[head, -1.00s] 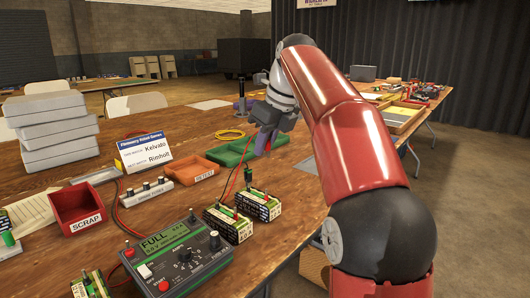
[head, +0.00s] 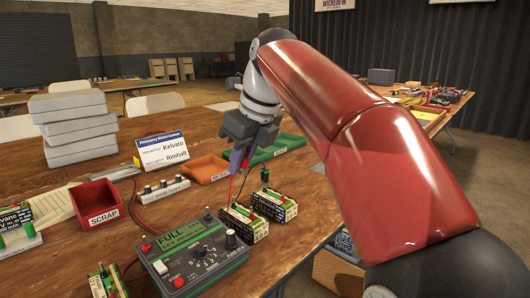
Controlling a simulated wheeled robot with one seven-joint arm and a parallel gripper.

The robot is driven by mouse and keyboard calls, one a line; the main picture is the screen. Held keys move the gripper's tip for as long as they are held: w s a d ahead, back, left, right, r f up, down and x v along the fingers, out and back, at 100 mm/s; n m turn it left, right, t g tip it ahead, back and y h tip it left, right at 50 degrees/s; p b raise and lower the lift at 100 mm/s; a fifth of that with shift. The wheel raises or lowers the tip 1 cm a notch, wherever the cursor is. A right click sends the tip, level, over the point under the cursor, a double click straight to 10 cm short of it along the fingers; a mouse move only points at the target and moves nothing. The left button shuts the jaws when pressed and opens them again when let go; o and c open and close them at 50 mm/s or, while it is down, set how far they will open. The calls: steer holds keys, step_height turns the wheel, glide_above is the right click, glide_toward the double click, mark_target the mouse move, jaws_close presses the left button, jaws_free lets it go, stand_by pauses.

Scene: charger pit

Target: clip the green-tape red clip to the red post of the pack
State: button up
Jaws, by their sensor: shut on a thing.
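My gripper (head: 238,162) is shut on a small red clip (head: 245,163), held above the packs. A thin red lead runs down from it. Green tape on it cannot be made out. Two green-and-black packs stand on the table below: the near pack (head: 244,222) and the far pack (head: 275,207). Red posts are too small to tell apart. The green charger (head: 190,252) in front shows FULL.
The wooden table also holds a red scrap bin (head: 98,203), an orange tray (head: 206,168), a green tray (head: 277,149), a grey fuse strip (head: 160,189) and another pack (head: 106,282) at the front left. Stacked grey cases (head: 72,125) stand behind.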

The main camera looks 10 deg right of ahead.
steer(key=s+a+f+n, duration=0.1)
steer(key=s+a, duration=0.7)
steer(key=a, duration=0.3)
steer(key=s+a+f+n+y, duration=0.1)
steer(key=s+a+n, duration=0.1)
steer(key=s+a, duration=0.6)
steer(key=a, duration=0.2)
steer(key=shift+s+a+f+g, duration=0.3)
steer(key=shift+a+g, duration=0.1)
steer(key=shift+f, duration=0.1)
steer(key=shift+f+b, duration=2)
steer(key=shift+f, duration=1.4)
steer(key=shift+p, duration=0.3)
steer(key=shift+f+p, duration=0.2)
steer(key=shift+p, duration=0.1)
